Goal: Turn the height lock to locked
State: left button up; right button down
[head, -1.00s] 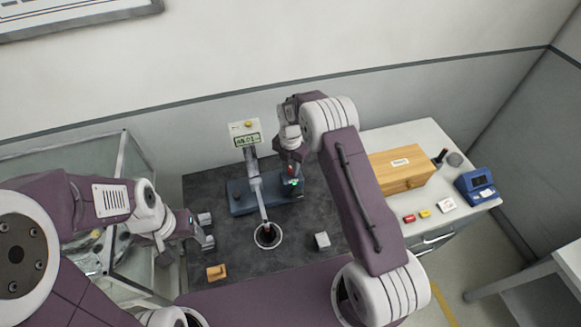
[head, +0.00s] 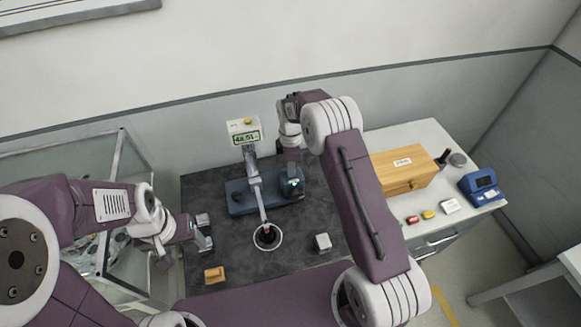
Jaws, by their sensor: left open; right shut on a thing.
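A stand with a dark blue base (head: 240,204) sits on the dark table mat. A slim arm (head: 262,202) reaches from its column to a white-rimmed ring (head: 268,237). A display box (head: 244,132) with lit digits tops it. My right gripper (head: 293,188) points down at the base's right end, shut on a small part there, apparently the height lock. The gripper hides most of that part, so its setting cannot be read; a small green spot shows at the fingers. My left gripper (head: 204,232) is open and empty, left of the stand.
An orange block (head: 214,275) and a grey-white block (head: 323,243) lie on the dark mat (head: 290,262). At right are a wooden box (head: 401,170), a blue device (head: 482,187) and small coloured blocks. A glass case stands at left.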

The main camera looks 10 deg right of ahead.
jog(key=m, duration=0.3)
jog(key=shift+w+r+m, duration=0.15)
jog(key=shift+w+m, duration=0.05)
jog(key=shift+m, duration=0.1)
jog(key=shift+m+b, duration=0.3)
jog(key=shift+m, duration=1.4)
jog(key=c, duration=1.1)
grip_release()
jog(key=shift+c, duration=0.2)
jog(key=shift+s, duration=0.1)
notch_tip(320, 180, up, 9)
jog(key=b, duration=0.2)
